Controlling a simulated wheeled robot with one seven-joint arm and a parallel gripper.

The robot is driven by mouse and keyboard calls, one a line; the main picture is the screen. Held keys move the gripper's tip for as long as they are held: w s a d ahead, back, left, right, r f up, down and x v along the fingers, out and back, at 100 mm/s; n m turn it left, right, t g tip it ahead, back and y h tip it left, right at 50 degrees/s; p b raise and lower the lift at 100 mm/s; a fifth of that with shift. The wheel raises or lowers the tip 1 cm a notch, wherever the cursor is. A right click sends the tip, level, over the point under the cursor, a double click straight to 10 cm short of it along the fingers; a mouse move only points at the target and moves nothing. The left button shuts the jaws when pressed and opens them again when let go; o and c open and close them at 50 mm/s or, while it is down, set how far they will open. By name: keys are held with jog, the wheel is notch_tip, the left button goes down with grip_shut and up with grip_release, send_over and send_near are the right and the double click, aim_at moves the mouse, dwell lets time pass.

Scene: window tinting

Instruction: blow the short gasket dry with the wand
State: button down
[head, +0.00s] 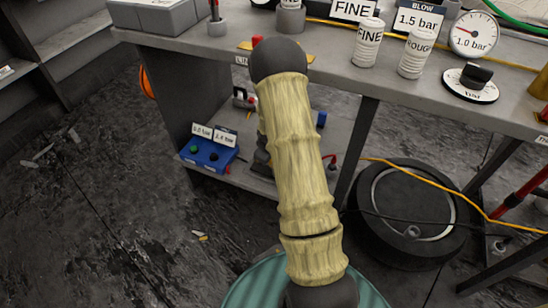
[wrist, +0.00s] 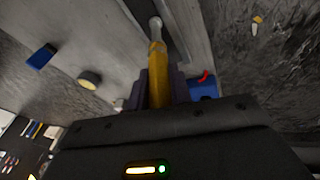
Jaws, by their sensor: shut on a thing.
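In the wrist view my gripper (wrist: 158,88) is shut on a yellow, rod-like tool with a pale, rounded tip, which looks like the wand (wrist: 157,63). The wand points away from my gripper toward a long grey edge. In the head view my own arm hides the gripper and the wand. I cannot make out the short gasket in either view.
A grey bench (head: 215,38) bears a FINE bottle (head: 368,42), a ROUGH bottle (head: 416,52), a gauge (head: 473,35) and a BLOW sign (head: 418,20). A blue box (head: 208,153) sits on its lower shelf. A yellow hose (head: 440,190) crosses a black round unit (head: 385,205).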

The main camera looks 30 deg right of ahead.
jog(key=shift+w+a, duration=0.4)
jog(key=shift+w, duration=0.15)
notch_tip(320, 180, up, 6)
jog(key=p, duration=0.5)
jog(key=shift+r, duration=0.15)
